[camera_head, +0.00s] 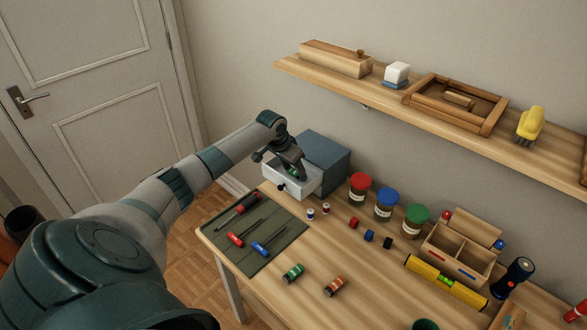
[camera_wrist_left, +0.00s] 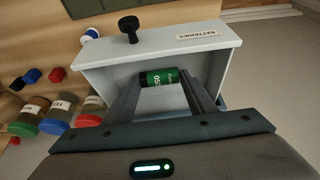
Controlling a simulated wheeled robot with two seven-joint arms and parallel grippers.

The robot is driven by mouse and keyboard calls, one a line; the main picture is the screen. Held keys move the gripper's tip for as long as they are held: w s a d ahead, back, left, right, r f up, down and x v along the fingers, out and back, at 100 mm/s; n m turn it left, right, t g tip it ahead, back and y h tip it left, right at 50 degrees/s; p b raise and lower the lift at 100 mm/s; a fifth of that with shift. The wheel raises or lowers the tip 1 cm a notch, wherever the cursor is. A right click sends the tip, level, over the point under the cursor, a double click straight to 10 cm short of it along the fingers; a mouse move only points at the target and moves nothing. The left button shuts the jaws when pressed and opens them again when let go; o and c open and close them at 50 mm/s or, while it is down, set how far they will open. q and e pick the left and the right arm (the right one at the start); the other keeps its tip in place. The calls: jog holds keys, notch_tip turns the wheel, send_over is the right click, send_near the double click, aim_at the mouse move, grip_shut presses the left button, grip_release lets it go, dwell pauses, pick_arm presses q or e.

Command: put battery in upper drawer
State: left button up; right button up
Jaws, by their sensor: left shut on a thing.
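A grey cabinet (camera_head: 325,152) stands at the back left of the desk. Its drawer (camera_head: 302,190) is pulled open; the front, with a black knob and a "BATTERIES" label, shows in the left wrist view (camera_wrist_left: 165,48). My left gripper (camera_head: 291,171) is above the open drawer, fingers pointing down. In the left wrist view it (camera_wrist_left: 165,82) is shut on a green battery with a black end (camera_wrist_left: 160,77), lying across between the fingertips. The battery appears within the drawer's outline; whether it touches the bottom cannot be told. My right gripper is out of view.
Another green battery (camera_head: 293,272) and an orange one (camera_head: 334,286) lie on the desk. A green mat (camera_head: 270,256) holds several screwdrivers. Lidded jars (camera_head: 386,205) stand right of the cabinet. A wall shelf (camera_head: 390,100) hangs above. Bare desk lies around the loose batteries.

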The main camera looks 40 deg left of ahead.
pick_arm(q)
jog(key=shift+f, duration=0.1)
jog(key=o, duration=1.1)
jog(key=shift+c, duration=0.2)
jog(key=b+v, duration=0.2)
jog(key=v, duration=1)
